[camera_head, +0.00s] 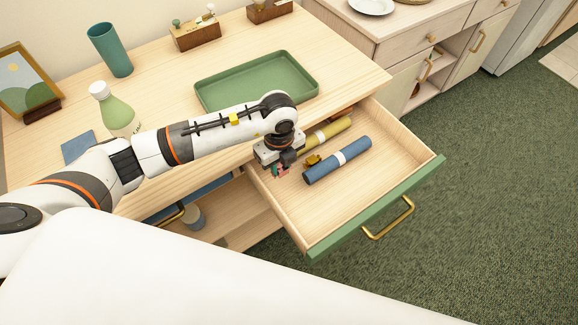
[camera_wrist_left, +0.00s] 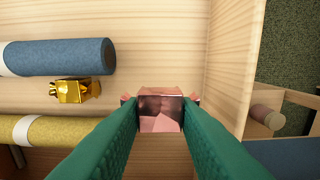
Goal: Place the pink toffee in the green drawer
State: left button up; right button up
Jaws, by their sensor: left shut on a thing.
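The pink toffee (camera_wrist_left: 160,110) is a shiny wrapped sweet, held between the two green fingers of my left gripper (camera_wrist_left: 160,118) in the left wrist view. In the head view my left gripper (camera_head: 279,169) is over the left part of the open drawer, and the toffee shows only as a small pink patch. The green drawer (camera_head: 378,213) has a green front with a brass handle and is pulled out. I cannot tell whether the toffee touches the drawer floor. My right gripper is not in view.
In the drawer lie a blue roll (camera_head: 337,160), a yellow roll (camera_head: 326,134) and a gold toffee (camera_wrist_left: 75,90). The drawer's right part is bare. A green tray (camera_head: 310,80), a bottle (camera_head: 117,112) and a teal cup (camera_head: 110,50) stand on the top.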

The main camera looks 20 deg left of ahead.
aim_at(281, 181)
pick_arm(q)
jog(key=shift+f, duration=2.5)
jog(key=shift+f, duration=0.1)
jog(key=o, duration=1)
jog(key=shift+o, duration=0.2)
notch_tip(281, 181, up, 12)
jog(key=shift+r+b, duration=0.15)
jog(key=shift+b, duration=0.25)
